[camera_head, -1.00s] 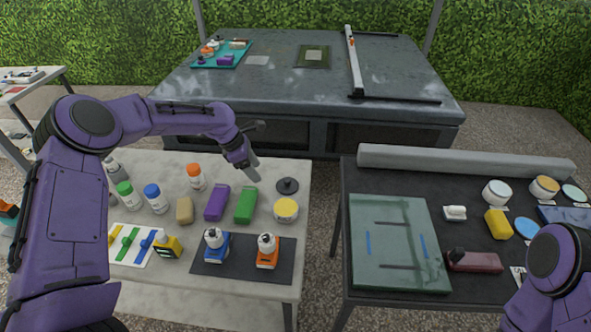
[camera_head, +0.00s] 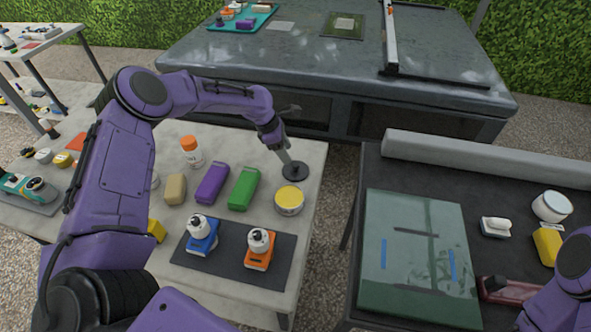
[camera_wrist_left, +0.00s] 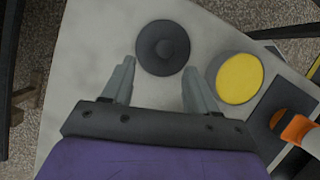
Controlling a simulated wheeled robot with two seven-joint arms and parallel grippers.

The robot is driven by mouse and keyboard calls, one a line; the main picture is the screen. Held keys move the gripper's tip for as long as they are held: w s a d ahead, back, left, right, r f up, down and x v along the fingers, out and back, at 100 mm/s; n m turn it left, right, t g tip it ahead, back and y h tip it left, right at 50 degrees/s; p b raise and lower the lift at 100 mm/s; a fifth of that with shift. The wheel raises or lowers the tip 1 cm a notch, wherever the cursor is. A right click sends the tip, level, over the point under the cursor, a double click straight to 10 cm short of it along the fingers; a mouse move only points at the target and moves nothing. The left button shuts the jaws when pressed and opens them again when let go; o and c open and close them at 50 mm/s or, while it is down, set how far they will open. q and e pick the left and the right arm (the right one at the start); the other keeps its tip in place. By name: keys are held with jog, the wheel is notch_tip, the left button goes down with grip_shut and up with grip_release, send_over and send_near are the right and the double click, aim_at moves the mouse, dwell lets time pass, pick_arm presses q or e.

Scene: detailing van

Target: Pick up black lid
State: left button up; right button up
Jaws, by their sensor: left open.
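The black lid (camera_head: 296,172) is a round dark disc with a small knob, lying flat near the right edge of the light grey table (camera_head: 314,212). In the left wrist view the lid (camera_wrist_left: 163,47) is just beyond the fingertips, roughly centred between them. My left gripper (camera_head: 287,158) is over the lid in the head view and partly covers it. In the left wrist view my left gripper (camera_wrist_left: 158,75) is open with nothing between its fingers.
A yellow-topped tin (camera_head: 289,200) stands close in front of the lid. A green block (camera_head: 244,189) and a purple block (camera_head: 212,184) lie to its left. Orange (camera_head: 260,249) and blue (camera_head: 202,235) tools sit on a dark mat. A gap separates this table from the dark table (camera_head: 368,160).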

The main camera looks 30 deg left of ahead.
aim_at(294, 164)
pick_arm(q)
jog(key=x, duration=0.2)
jog(key=p+x, duration=0.1)
jog(key=x, duration=0.3)
jog(key=shift+s+d+r, duration=0.1)
jog(key=shift+s+d, duration=0.15)
jog(key=shift+d, duration=0.1)
jog(key=shift+w+f, duration=0.1)
jog(key=shift+f, duration=0.1)
grip_shut()
jog(key=shift+r, duration=0.15)
